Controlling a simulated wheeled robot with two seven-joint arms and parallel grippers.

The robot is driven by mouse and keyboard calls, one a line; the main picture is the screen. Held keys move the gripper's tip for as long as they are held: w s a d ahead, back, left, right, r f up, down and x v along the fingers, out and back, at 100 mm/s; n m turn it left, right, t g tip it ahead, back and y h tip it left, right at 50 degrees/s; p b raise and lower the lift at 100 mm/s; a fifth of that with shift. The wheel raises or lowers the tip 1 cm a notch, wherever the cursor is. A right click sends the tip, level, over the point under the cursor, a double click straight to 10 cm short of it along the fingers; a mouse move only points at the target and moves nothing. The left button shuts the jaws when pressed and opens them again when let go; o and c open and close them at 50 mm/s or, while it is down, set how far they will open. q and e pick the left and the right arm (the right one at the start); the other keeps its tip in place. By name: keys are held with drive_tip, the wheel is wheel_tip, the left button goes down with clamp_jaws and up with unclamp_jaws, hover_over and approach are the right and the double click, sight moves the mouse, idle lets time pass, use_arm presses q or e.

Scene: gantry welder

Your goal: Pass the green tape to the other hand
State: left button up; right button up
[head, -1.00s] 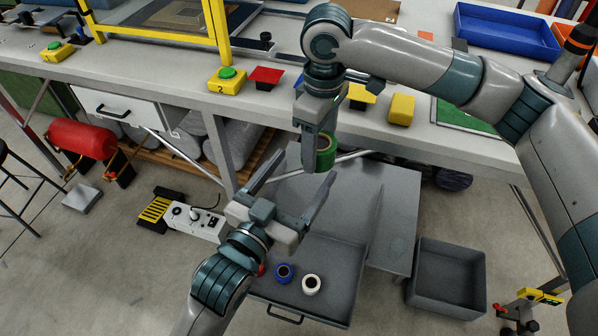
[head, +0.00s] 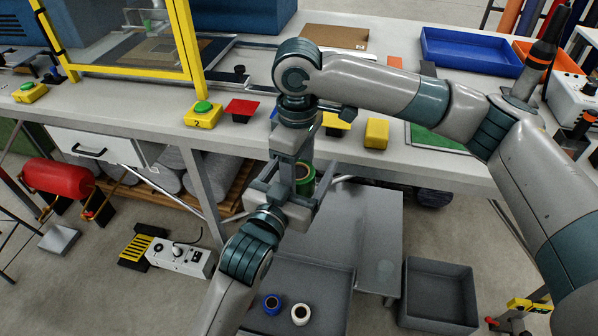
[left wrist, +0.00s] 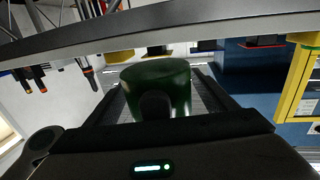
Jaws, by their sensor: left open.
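The green tape (head: 306,174) hangs in the air in front of the workbench edge. My right gripper (head: 296,165) comes down from above and is shut on it, partly covering it in the head view. My left gripper (head: 291,181) is open just below, its fingers reaching up on either side of the tape and the right gripper's tip. In the left wrist view the green tape (left wrist: 172,78) sits between the two open left fingers, with a dark fingertip in front of it. Contact of the left fingers with the tape cannot be told.
The workbench edge (head: 350,163) runs close behind both grippers. A yellow block (head: 377,133) is on the bench.

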sight(298, 171)
use_arm(q)
drive_tip(key=shift+w, duration=0.1)
drive_tip(key=c, duration=1.3)
drive_tip(key=shift+o, duration=0.2)
use_arm(e)
drive_tip(key=o, duration=1.2)
drive_tip(key=shift+c, duration=0.2)
drive_tip(key=shift+o, duration=0.4)
drive_tip(key=shift+s+a, duration=0.1)
wheel_tip(298, 171, up, 12)
drive_tip(key=shift+w, duration=0.2)
